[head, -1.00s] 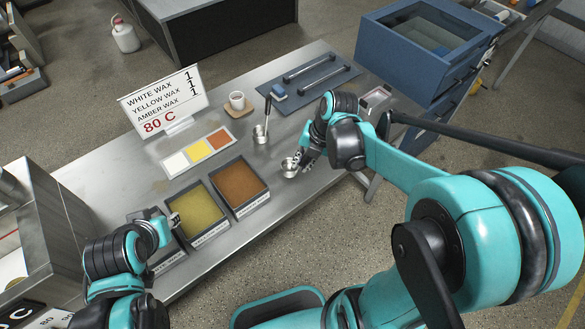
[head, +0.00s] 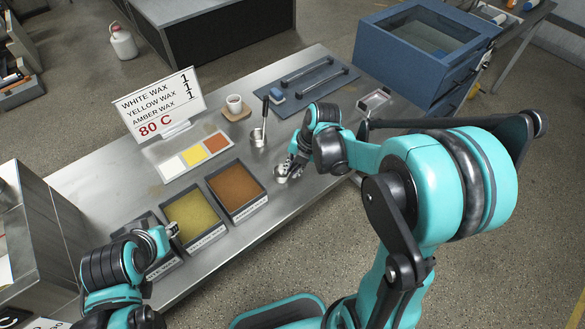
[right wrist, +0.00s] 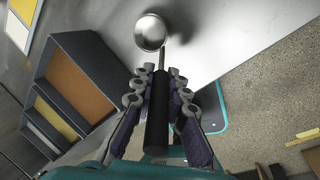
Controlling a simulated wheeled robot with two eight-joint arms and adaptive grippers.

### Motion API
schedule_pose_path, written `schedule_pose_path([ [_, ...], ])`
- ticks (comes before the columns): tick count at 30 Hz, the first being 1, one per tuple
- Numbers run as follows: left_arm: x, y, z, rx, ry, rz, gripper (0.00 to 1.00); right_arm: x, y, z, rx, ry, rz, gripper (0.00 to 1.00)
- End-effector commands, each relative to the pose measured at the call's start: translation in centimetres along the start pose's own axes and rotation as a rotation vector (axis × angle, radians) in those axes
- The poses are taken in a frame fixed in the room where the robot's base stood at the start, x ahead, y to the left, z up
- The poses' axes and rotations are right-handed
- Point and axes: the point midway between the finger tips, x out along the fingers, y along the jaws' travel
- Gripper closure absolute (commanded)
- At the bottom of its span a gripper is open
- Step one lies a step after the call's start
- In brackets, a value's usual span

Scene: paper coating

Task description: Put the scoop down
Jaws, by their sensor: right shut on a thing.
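The scoop, a small round metal bowl with a dark handle, shows in the head view (head: 281,172) above or on the steel table's front right part. In the right wrist view its bowl (right wrist: 151,33) points away from me and its black handle (right wrist: 157,115) lies between my fingers. My right gripper (head: 294,162) is shut on the handle. I cannot tell whether the bowl touches the steel table (head: 310,195). My left gripper (head: 172,229) is by the front edge of the yellow wax bin; its finger opening is too small to make out.
The amber bin (head: 237,188) and yellow bin (head: 193,217) stand left of the scoop. Bare steel surrounds the scoop.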

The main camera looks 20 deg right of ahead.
Motion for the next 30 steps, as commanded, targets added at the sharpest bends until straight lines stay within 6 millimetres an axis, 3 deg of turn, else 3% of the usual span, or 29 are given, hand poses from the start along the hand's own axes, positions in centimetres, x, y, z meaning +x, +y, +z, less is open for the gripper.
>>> schedule_pose_path([
  [1, 0.1, 0.0, 0.1, 0.000, 0.000, 0.000, 0.68, 0.1, 0.0, 0.0, 0.000, 0.000, 0.000, 0.78],
  [3, 0.1, 0.0, 0.1, 0.000, 0.000, 0.000, 0.68, 0.1, 0.0, 0.0, 0.000, 0.000, 0.000, 0.65],
  [14, -0.3, 0.0, -0.2, 0.000, 0.000, 0.000, 0.68, -0.4, 0.1, 0.0, 0.000, 0.000, 0.000, 0.65],
  [30, -3.0, 0.0, -2.1, 0.000, 0.000, 0.000, 0.68, -10.7, 0.1, 0.0, 0.001, 0.000, 0.000, 0.65],
])
